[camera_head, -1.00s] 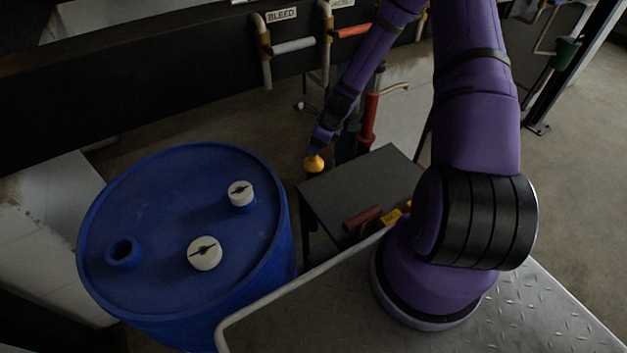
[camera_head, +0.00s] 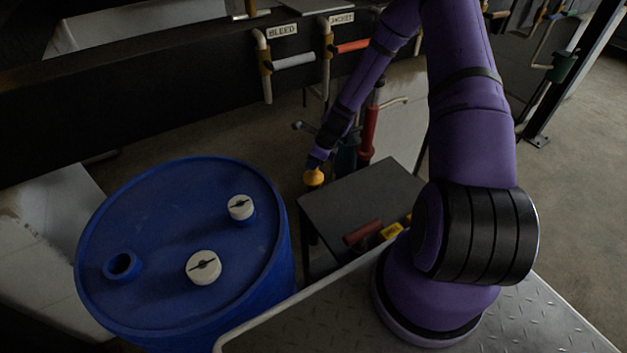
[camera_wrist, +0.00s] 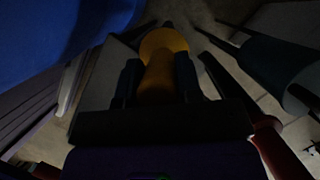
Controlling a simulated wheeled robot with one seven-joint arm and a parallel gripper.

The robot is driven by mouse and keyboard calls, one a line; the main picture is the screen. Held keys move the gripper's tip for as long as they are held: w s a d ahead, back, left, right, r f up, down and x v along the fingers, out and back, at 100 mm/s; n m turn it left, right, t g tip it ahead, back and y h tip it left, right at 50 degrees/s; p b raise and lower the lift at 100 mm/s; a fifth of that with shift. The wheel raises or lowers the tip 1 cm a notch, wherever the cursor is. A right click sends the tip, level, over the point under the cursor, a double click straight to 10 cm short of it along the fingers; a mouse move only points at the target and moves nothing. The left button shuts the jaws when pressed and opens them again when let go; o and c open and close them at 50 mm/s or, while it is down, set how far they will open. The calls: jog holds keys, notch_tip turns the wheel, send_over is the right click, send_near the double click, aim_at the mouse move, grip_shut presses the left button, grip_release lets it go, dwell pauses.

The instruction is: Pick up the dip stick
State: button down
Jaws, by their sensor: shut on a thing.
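My gripper (camera_head: 317,163) hangs down between the blue drum and the dark table, with the arm reaching over from the right. It is shut on a yellow-orange piece (camera_head: 313,178), which I take to be the dip stick's grip. In the wrist view the piece (camera_wrist: 163,58) sits between the two dark fingers (camera_wrist: 158,85). It is narrow at the fingers and widens to a round end. No long rod can be made out below it in the head view; the wrist view is too dark to tell.
The blue drum (camera_head: 165,235) stands at left, with two white caps (camera_head: 204,267) and an open bung hole (camera_head: 121,265). The dark table (camera_head: 360,200) bears a red item (camera_head: 362,232) and a yellow label (camera_head: 391,231). A red cylinder (camera_head: 368,135) stands behind the table.

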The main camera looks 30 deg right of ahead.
notch_tip(320, 180, up, 41)
dwell(2.5)
